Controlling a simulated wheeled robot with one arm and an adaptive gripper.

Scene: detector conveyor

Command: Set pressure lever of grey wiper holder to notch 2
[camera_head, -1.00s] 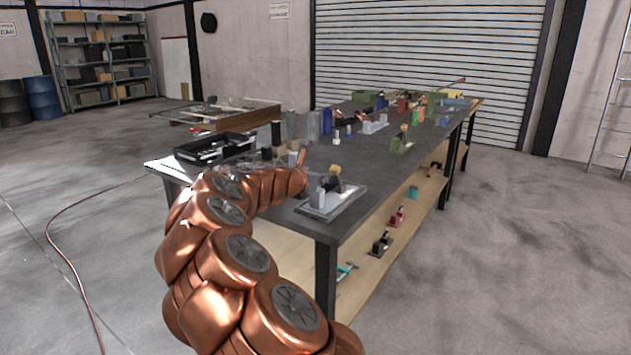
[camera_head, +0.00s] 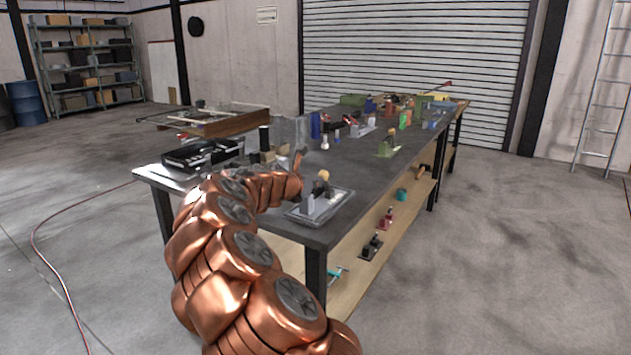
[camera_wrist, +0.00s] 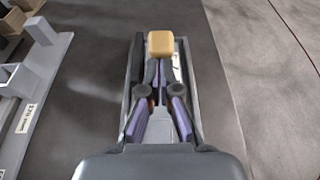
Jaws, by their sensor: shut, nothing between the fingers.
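The grey wiper holder (camera_head: 300,213) is a flat grey plate with a grey upright and a dark lever topped by a tan knob (camera_head: 323,175). It stands near the bench's front corner, just right of my copper arm's end. In the wrist view, my gripper (camera_wrist: 164,72) points at the tan knob (camera_wrist: 161,43), with its fingers together and empty. The knob is just past the fingertips; I cannot tell whether they touch. A grey plate (camera_wrist: 131,75) lies under the fingers. They hide most of the lever and any notches. My fingers cannot be made out in the head view.
A light grey fixture (camera_wrist: 62,48) with a small white label lies to the left in the wrist view. The dark bench top (camera_head: 345,165) carries a black tray (camera_head: 185,160) and several other fixtures farther back. The floor right of the bench is clear.

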